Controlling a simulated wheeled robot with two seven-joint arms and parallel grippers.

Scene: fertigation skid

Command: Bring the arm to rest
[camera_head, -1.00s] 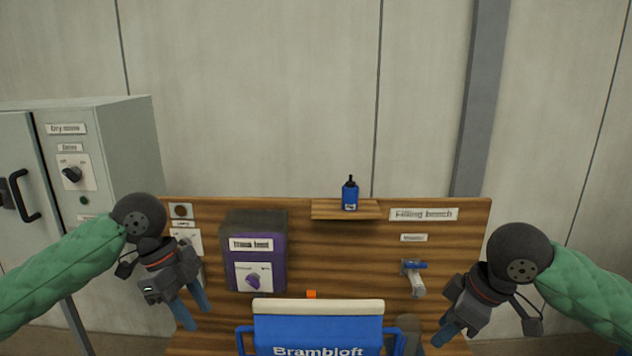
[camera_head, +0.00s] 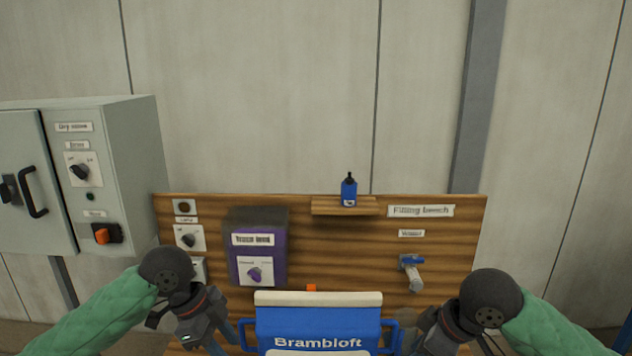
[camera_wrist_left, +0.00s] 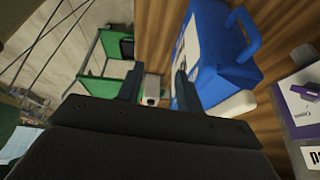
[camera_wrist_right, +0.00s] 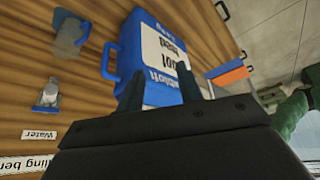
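My left gripper (camera_head: 228,340) hangs low in the head view, just left of the blue Brambloft container (camera_head: 318,328). In the left wrist view its two fingers (camera_wrist_left: 158,85) stand apart with nothing held between them. My right gripper (camera_head: 418,343) is low on the container's other side, near its right handle. In the right wrist view its fingers (camera_wrist_right: 158,88) are apart, with the blue container (camera_wrist_right: 150,60) behind them; I cannot tell the exact gap. Both green-sleeved arms are bent downward.
A wooden filling bench panel (camera_head: 340,235) carries a purple dosing box (camera_head: 257,262), a water tap (camera_head: 412,272) and a small shelf (camera_head: 345,206) with a blue bottle (camera_head: 349,190). A grey cabinet (camera_head: 128,190) with an orange switch (camera_head: 103,236) stands left.

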